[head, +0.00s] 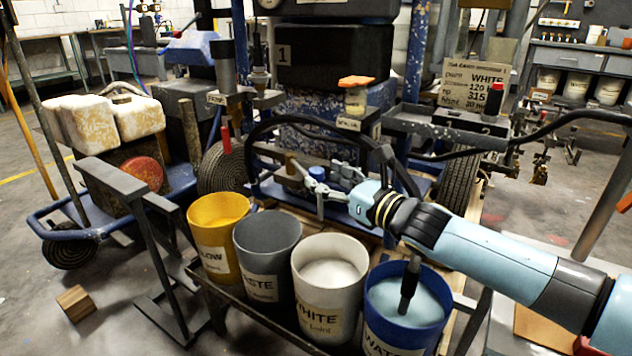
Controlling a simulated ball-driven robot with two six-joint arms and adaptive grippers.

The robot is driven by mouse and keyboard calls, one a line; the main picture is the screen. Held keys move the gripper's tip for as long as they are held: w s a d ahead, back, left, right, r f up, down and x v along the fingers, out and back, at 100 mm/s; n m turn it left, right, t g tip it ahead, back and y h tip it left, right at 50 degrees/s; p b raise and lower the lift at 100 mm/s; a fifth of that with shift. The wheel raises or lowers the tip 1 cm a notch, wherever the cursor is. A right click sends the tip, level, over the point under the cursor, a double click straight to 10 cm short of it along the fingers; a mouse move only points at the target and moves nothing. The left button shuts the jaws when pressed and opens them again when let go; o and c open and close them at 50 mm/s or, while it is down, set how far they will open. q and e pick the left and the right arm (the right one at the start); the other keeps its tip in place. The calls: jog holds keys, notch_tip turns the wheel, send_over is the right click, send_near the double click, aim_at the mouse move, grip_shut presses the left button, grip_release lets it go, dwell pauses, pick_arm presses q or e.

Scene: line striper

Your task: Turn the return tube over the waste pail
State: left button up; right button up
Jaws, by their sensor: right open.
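The grey waste pail (262,243) stands in the row of pails at lower centre, between the yellow pail (217,240) and the white pail (325,299). My right gripper (314,186) is open, above and behind the waste and white pails, beside small fittings on the machine. Black hoses (300,120) arch over this spot; I cannot tell for certain which is the return tube. One dark tube end (409,288) hangs down into the blue water pail (390,333). I cannot tell whether my right gripper touches a tube. My left gripper is not in view.
The line striper (340,60) with its engine and tyres fills the centre behind the pails. A blue cart (110,222) with whitish bags stands at left. A grey metal stand (155,270) is left of the pails. A wooden block (76,303) lies on the floor.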

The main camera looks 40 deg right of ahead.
aim_at(322, 176)
jog(key=shift+w+a+r+p, duration=0.1)
jog(key=shift+w+r+p, duration=0.05)
jog(key=shift+w, duration=0.4)
jog(key=shift+w+a+r+p, duration=0.1)
jog(key=shift+w+r+p, duration=0.05)
jog(key=shift+w, duration=0.4)
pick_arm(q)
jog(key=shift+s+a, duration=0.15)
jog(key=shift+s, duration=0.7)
pick_arm(e)
jog(key=shift+w+f, duration=0.15)
jog(key=shift+w, duration=0.4)
jog(key=shift+a, duration=0.1)
grip_shut()
